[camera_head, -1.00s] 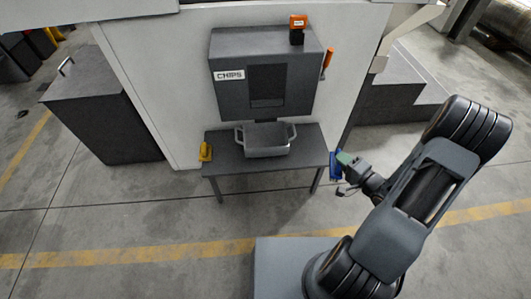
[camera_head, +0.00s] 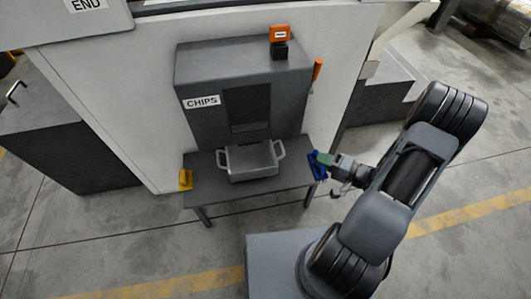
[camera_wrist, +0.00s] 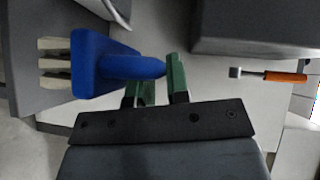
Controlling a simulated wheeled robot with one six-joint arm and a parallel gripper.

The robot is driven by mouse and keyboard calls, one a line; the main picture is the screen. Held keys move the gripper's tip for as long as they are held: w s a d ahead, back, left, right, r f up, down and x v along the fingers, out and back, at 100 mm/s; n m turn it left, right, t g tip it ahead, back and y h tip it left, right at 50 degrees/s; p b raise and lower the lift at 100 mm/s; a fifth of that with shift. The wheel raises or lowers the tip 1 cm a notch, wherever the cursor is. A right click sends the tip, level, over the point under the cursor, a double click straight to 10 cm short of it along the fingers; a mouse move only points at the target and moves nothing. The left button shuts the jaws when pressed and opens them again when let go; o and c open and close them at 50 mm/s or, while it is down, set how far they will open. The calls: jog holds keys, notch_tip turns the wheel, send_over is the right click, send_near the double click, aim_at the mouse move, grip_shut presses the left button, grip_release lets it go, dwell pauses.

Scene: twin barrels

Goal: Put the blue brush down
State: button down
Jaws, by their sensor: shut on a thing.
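The blue brush (camera_head: 319,170) is in my gripper (camera_head: 325,159), at the right end of the grey table (camera_head: 215,195). In the wrist view the blue brush (camera_wrist: 100,64) has pale bristles pointing left, and its handle runs between the green fingers of my gripper (camera_wrist: 158,82). The fingers are shut on the handle. The brush head overlaps the table's edge in the wrist view (camera_wrist: 40,85). I cannot tell how high the brush is above the table.
A grey two-handled tray (camera_head: 250,165) stands mid-table before the CHIPS cabinet (camera_head: 195,75). A yellow object (camera_head: 186,179) is at the table's left end. An orange-handled tool (camera_head: 317,70) is at the cabinet's right side. The tabletop between tray and brush is bare.

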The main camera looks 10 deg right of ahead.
jog(key=shift+w+d+f, duration=0.15)
jog(key=shift+w, duration=0.25)
jog(key=w+d+f+b, duration=0.1)
jog(key=w+f+b, duration=0.2)
jog(key=w+f, duration=0.1)
jog(key=w+d+f+b, duration=0.1)
jog(key=w+f+b, duration=0.3)
jog(key=w+d+f+b, duration=0.1)
jog(key=w+f+b, duration=0.2)
jog(key=w+f, duration=0.2)
jog(key=shift+d, duration=0.15)
jog(key=shift+r, duration=0.2)
jog(key=shift+f, duration=0.15)
jog(key=c, duration=1.1)
grip_release()
